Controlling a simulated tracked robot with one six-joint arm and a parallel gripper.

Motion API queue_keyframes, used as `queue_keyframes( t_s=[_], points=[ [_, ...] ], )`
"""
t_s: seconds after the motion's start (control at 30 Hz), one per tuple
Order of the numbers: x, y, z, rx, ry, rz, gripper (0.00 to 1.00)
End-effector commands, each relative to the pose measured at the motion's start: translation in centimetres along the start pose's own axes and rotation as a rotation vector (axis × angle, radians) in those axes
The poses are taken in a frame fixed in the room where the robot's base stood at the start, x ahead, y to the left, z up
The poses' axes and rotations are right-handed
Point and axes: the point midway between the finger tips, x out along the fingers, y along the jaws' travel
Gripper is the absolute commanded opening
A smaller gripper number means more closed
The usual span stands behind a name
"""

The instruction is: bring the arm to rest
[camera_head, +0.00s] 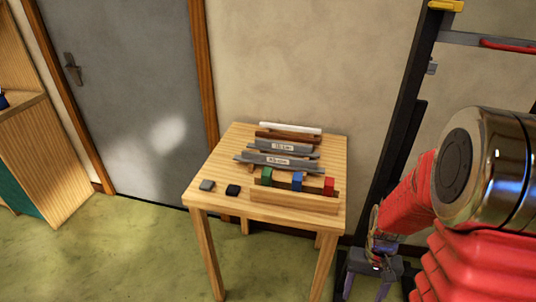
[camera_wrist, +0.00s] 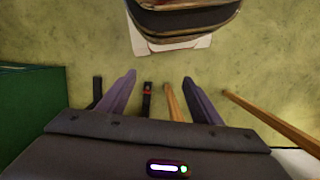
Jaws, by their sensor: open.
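My arm shows at the right of the head view, red with a shiny metal joint, bent downward. My gripper (camera_head: 366,290) hangs at its lower end, low beside the right side of the wooden table and in front of a dark upright frame. In the wrist view my gripper (camera_wrist: 159,77) has its two purple-grey fingers spread apart. Nothing is held between them; green floor (camera_wrist: 95,45) shows beyond. The fingertips are partly cut off at the bottom of the head view.
The wooden table (camera_head: 226,160) holds grey labelled bars (camera_head: 277,161), a wooden rack (camera_head: 293,201) with green, blue and red blocks, and two small dark pieces. A dark upright frame (camera_head: 402,125) stands right of it. A grey door (camera_head: 135,90) is behind left. Floor at front left is clear.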

Motion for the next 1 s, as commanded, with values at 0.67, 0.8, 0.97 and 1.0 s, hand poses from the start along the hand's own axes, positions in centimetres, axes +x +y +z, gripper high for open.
queue_keyframes(
  t_s=[0.67,0.8,0.97,1.0],
  points=[
    [-12.1,-3.5,5.4,-0.091,0.175,0.007,0.59],
    [-14.1,-4.1,6.6,-0.113,0.224,0.005,0.59],
    [-16.3,-4.9,7.9,-0.139,0.290,0.001,0.59],
    [-16.9,-5.0,8.2,-0.145,0.308,0.000,0.59]
  ],
)
